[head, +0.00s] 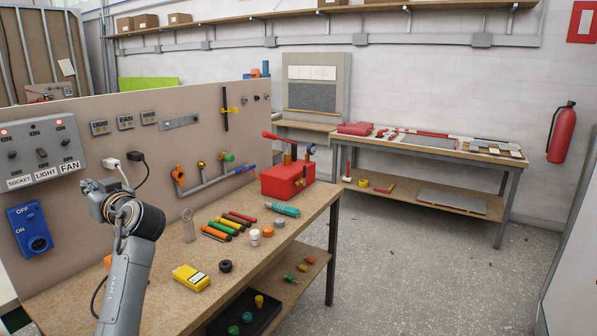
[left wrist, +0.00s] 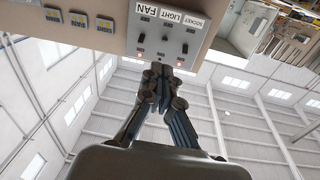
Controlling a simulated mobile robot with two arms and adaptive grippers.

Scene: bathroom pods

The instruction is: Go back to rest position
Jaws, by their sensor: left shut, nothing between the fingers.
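My left arm comes in from the lower left in the head view, raised in front of the panel. Its gripper (head: 92,186) is near the panel, just below the grey switch box (head: 42,150) with the SOCKET, LIGHT and FAN labels. In the left wrist view the gripper (left wrist: 160,72) has its fingers together with nothing between them. The switch box (left wrist: 170,28) shows upside down beyond the fingertips. I cannot tell if they touch it. My right gripper is in neither view.
A blue OFF/ON socket (head: 30,228) is below the switch box. The workbench (head: 315,215) holds a red pump box (head: 288,180), markers and a yellow meter (head: 191,277). A second table (head: 440,150) stands behind.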

